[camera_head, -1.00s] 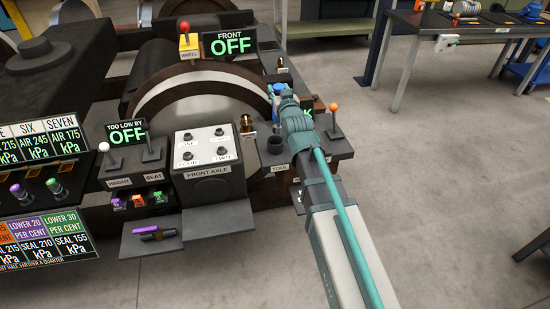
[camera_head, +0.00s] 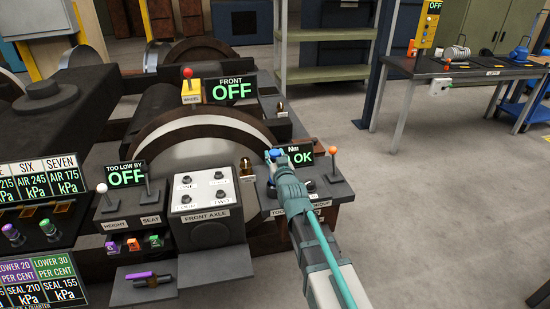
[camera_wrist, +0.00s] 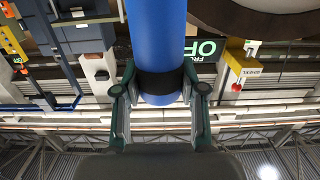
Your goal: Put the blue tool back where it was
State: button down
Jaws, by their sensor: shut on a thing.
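My gripper (camera_head: 275,157) is shut on the blue tool, above the right side of the machine's front panel. In the wrist view the tool is a thick blue cylinder (camera_wrist: 158,40) with a black band, and both fingers (camera_wrist: 158,92) press on its sides at the band. In the head view only a small blue part (camera_head: 272,154) shows at my gripper; the rest is hidden by my arm. The TOOL label (camera_head: 279,211) is at the panel's front edge. The holder behind it is mostly hidden by my arm.
An orange-ball lever (camera_head: 333,165) stands right of my gripper, and a brass fitting (camera_head: 246,168) left of it. The FRONT AXLE box (camera_head: 206,205) is further left. A purple-handled tool (camera_head: 148,279) lies on a low shelf. Open floor lies to the right.

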jog(key=shift+f, duration=0.15)
jog(key=c, duration=0.7)
grip_release()
jog(key=shift+o, duration=0.2)
jog(key=shift+r, duration=0.25)
jog(key=p+v, duration=1)
jog(key=v, duration=0.2)
jog(key=shift+p, duration=0.35)
